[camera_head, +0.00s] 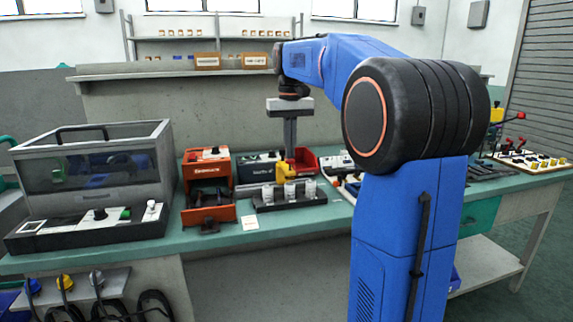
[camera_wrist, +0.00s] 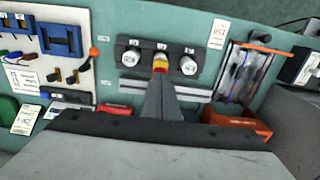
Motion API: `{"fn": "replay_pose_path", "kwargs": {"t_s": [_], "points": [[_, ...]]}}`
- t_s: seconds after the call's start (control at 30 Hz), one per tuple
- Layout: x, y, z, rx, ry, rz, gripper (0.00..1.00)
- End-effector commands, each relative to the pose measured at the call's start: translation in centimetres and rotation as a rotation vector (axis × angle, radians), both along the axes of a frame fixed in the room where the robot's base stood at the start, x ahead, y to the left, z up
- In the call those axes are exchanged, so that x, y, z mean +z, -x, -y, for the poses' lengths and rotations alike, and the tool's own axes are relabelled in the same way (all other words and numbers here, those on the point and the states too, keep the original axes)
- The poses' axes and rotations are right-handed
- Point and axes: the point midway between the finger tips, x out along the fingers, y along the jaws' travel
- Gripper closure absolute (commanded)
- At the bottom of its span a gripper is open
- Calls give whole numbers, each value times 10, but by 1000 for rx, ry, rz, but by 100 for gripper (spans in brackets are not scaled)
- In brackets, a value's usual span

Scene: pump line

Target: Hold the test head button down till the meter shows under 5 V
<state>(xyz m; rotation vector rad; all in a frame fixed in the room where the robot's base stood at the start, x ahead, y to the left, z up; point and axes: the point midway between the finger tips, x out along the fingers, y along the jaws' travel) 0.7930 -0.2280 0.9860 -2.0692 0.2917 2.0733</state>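A small yellow piece with a red part, which looks like the test head (camera_head: 284,169), sits at the middle one of three white-topped cylinders (camera_head: 309,188) on a dark base. It also shows in the wrist view (camera_wrist: 160,65), just beyond my fingertips. My gripper (camera_head: 290,158) points straight down over it; in the wrist view my fingers (camera_wrist: 160,80) lie side by side and look shut. I cannot tell whether the tips press its button. I cannot make out a meter reading; a dark box with a labelled face (camera_head: 258,167) stands behind the cylinders.
An orange unit (camera_head: 208,185) stands left of the cylinders, and a clear-sided case (camera_head: 95,170) further left. A red bin (camera_head: 304,160) is close behind my gripper. A paper tag (camera_head: 250,223) lies at the bench front. Switch panels (camera_head: 530,160) are at right. My arm hides the bench's middle right.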

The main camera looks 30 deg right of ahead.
Motion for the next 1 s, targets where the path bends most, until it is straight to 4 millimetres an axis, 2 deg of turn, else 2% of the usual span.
{"fn": "replay_pose_path", "kwargs": {"t_s": [1.0], "points": [[54, 0, 0, 0, 1, 2, 100]]}}
